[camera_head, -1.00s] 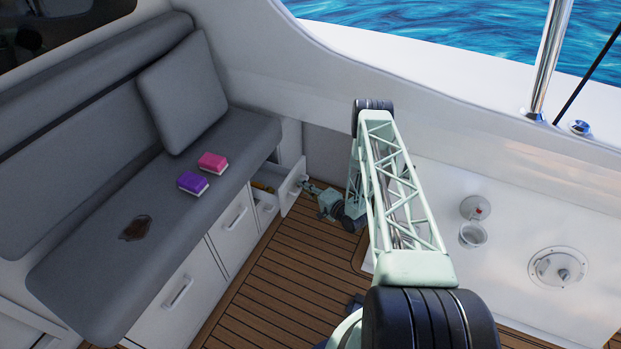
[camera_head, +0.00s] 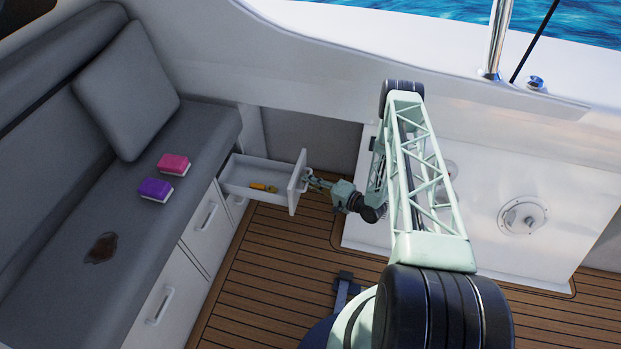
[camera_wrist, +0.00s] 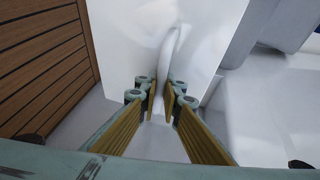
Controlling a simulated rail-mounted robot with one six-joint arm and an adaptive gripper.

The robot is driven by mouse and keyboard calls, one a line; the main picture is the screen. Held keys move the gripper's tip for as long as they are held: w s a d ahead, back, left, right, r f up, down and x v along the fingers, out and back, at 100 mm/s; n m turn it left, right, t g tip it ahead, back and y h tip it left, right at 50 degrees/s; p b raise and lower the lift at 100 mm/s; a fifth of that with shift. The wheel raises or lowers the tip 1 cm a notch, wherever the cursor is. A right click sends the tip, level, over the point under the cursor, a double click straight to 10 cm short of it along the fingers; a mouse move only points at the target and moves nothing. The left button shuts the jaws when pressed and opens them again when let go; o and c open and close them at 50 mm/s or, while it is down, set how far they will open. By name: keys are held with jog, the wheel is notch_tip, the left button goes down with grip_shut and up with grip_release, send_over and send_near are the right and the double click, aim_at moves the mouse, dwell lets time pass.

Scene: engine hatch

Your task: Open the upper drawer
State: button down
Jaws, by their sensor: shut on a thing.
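The upper drawer (camera_head: 262,180) is pulled well out from under the far end of the bench. Its inside shows, with a small yellow-orange object (camera_head: 263,187) lying in it. My gripper (camera_head: 312,182) is at the outer side of the drawer front (camera_head: 297,184). In the wrist view my gripper (camera_wrist: 161,105) has its fingers on both sides of the white drawer handle (camera_wrist: 170,50), shut on it. The handle's lower end is hidden between the fingers.
The wooden floor (camera_head: 270,270) in front is clear.

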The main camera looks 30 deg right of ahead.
jog(key=shift+d, duration=0.1)
jog(key=c, duration=3.1)
grip_release()
jog(key=shift+o, duration=0.2)
jog(key=shift+s, duration=0.15)
jog(key=v, duration=1.1)
jog(key=shift+s, duration=0.35)
jog(key=shift+d+r, duration=0.1)
jog(key=shift+d, duration=0.05)
jog(key=shift+w, duration=0.1)
